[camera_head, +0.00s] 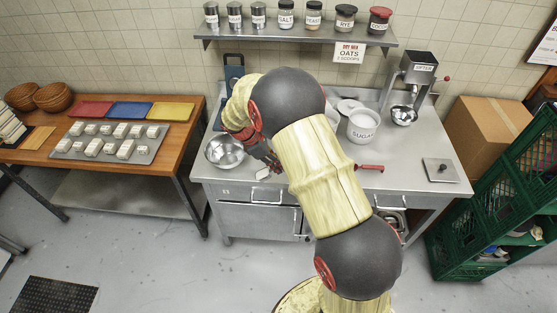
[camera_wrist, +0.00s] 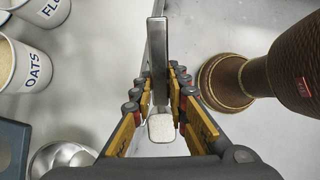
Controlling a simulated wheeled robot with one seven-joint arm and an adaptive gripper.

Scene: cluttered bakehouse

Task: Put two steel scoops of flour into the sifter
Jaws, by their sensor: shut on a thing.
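My gripper (camera_wrist: 159,88) is shut on the handle of the steel scoop (camera_wrist: 158,45). The scoop's pan holds white powder, which looks like flour. In the head view my gripper (camera_head: 264,155) is over the counter, beside the steel bowl (camera_head: 224,151), partly hidden by my arm. The sifter (camera_head: 416,75) stands at the back right of the counter, with a steel bowl (camera_head: 403,115) under it. The flour tub (camera_wrist: 45,10) shows in part at the wrist view's top left; in the head view my arm seems to hide it.
The oats tub (camera_wrist: 20,65) and a brown ribbed object (camera_wrist: 290,70) flank my gripper in the wrist view. The sugar tub (camera_head: 363,127) stands left of the sifter. A jar shelf (camera_head: 300,40) overhangs the back.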

